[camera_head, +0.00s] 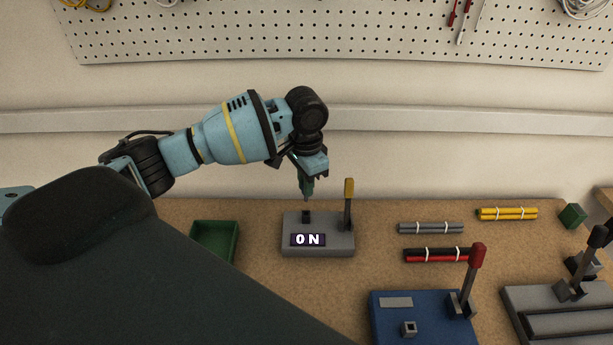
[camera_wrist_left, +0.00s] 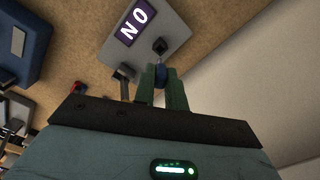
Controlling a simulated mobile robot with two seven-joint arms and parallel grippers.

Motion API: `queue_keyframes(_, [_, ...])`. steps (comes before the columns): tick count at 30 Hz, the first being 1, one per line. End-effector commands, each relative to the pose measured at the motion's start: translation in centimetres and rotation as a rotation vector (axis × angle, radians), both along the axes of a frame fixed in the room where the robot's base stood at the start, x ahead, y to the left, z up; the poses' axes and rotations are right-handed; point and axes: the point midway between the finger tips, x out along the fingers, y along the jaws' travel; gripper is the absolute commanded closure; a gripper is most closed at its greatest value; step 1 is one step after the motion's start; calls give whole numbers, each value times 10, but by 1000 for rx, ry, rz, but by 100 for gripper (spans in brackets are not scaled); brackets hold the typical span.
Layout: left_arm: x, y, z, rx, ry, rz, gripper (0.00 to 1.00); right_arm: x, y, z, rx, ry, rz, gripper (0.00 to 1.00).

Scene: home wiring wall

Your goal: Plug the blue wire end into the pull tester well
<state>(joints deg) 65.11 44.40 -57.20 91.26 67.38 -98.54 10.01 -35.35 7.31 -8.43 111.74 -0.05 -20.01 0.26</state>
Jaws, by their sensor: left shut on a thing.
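My left gripper (camera_head: 306,193) reaches down from above the grey box (camera_head: 330,247) with the lit ON display. In the left wrist view its green fingers (camera_wrist_left: 163,86) are shut on a small blue piece (camera_wrist_left: 160,76), which looks like the blue wire end. The box's small black well (camera_head: 306,216) is just below the fingertips. The well also shows in the left wrist view (camera_wrist_left: 160,46), just beyond the blue piece. I cannot tell whether they touch. The box's yellow-handled lever (camera_head: 348,203) stands upright to the right of the gripper. My right gripper is not in view.
A green tray (camera_head: 214,243) stands left of the box. Grey (camera_head: 431,228), yellow (camera_head: 507,213) and red-black (camera_head: 437,255) bundles lie at right. A blue box (camera_head: 421,312) with a red lever is in front right, beside a grey lever unit (camera_head: 560,312).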

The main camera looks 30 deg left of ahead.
Motion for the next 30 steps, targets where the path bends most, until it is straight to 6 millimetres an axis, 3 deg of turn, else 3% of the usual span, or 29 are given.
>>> queue_keyframes(12, [0,0,-33,0,2,1,100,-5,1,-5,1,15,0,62])
queue_keyframes(30, [0,0,-34,0,0,0,100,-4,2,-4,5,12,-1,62])
